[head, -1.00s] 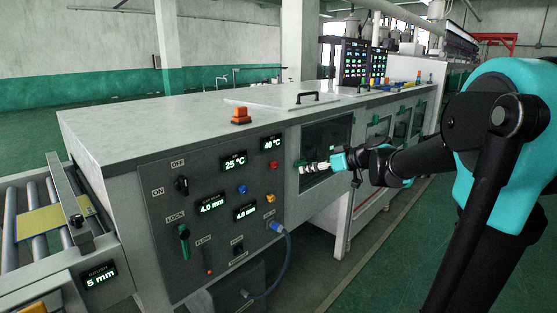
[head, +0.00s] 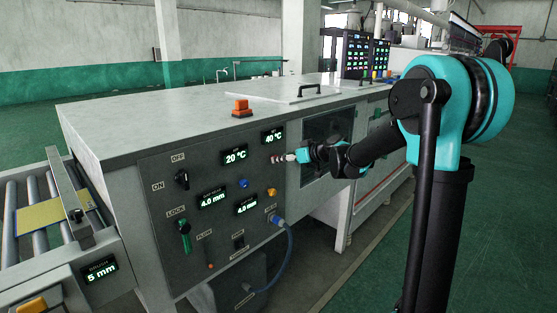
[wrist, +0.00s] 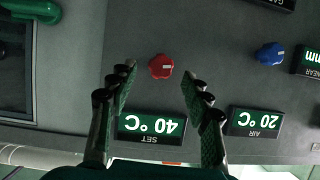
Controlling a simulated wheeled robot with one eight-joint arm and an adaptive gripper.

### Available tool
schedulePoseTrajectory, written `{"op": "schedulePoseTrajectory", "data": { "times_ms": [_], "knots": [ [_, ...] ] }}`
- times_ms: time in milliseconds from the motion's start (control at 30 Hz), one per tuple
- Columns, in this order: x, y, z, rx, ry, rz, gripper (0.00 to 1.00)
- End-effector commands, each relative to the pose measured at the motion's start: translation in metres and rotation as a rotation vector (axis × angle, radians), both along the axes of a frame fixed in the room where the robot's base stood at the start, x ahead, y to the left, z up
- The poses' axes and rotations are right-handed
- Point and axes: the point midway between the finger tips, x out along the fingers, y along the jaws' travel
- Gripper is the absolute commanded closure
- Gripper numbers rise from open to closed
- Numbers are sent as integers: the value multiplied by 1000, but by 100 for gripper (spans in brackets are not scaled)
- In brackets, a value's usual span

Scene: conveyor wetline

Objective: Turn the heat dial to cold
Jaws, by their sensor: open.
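A red lobed knob (wrist: 161,67) sits on the grey control panel (head: 160,220), close to the SET display (wrist: 150,126), which reads 40 °C; I take it as the heat dial. No hot or cold marking is readable. My gripper (wrist: 158,70) is open, and the red knob appears between its fingertips in the wrist view, with gaps on both sides. Whether the tips reach around it in depth I cannot tell. The AIR display (head: 234,156) reads 20 °C.
A blue knob (head: 243,183), an orange knob (head: 271,192), a black switch (head: 181,180) and a green-handled lever (head: 185,228) are on the same panel. An orange beacon (head: 241,108) stands on the machine top. A blue cable (head: 290,255) hangs below the panel.

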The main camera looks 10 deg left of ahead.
Motion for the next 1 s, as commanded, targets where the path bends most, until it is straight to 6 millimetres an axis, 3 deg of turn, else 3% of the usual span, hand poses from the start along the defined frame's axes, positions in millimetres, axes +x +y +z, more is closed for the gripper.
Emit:
{"op": "schedulePoseTrajectory", "data": {
  "times_ms": [200,567,1000],
  "knots": [
    [13,18,-9,0,0,1,51],
    [16,21,-11,0,0,0,51],
    [16,21,-11,0,0,0,100]
  ]
}}
